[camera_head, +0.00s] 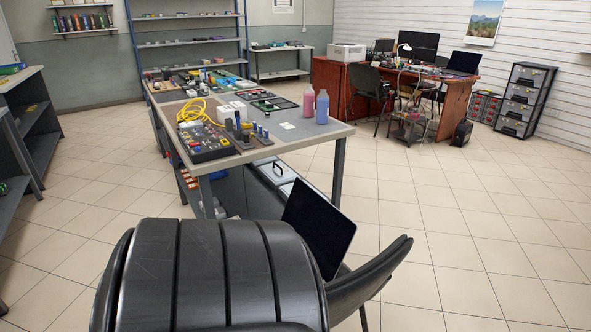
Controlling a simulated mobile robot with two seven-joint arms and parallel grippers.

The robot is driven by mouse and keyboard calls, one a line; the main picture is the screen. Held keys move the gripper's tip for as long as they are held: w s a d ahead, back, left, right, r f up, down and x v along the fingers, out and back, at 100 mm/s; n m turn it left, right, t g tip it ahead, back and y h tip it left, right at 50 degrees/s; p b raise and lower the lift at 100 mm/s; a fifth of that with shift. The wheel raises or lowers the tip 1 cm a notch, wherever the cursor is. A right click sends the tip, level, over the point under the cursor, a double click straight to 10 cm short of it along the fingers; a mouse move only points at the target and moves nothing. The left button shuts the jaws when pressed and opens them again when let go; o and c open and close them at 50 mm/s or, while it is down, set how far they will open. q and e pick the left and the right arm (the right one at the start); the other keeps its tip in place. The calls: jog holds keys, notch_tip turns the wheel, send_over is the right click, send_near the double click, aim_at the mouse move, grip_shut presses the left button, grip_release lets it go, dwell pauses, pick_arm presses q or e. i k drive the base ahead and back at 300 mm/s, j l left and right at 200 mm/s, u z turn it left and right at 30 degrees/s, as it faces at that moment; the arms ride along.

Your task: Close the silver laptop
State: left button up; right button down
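A laptop (319,226) with a black screen and a thin silver edge stands open just beyond the black chair back. Its screen is upright and tilted, facing left and toward me. Its keyboard half is hidden behind the chair back, so I cannot tell what it rests on. Neither of my grippers is in view. A second open laptop (463,63) with a dark screen stands far off on the brown desk, too small to tell its colour.
A black padded chair (205,275) fills the near foreground, in front of the laptop. A grey workbench (310,131) with bottles, a yellow cable and electronics stands beyond it. The brown desk (450,110) is at the back right. Tiled floor (460,230) is clear at the right.

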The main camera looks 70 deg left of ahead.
aim_at(329, 234)
jog(key=i+u, duration=0.3)
jog(key=u, duration=0.15)
jog(key=i+u, duration=0.4)
jog(key=i+l+u, duration=0.15)
jog(key=u, duration=0.3)
jog(key=i+l+u, duration=0.25)
jog(key=u, duration=0.15)
jog(key=i+l+u, duration=0.1)
jog(key=u, duration=0.35)
jog(key=i+l+u, duration=0.2)
jog(key=u, duration=0.2)
jog(key=i+l+u, duration=0.2)
jog(key=u, duration=0.25)
jog(key=l+u, duration=0.4)
jog(key=i+j, duration=0.05)
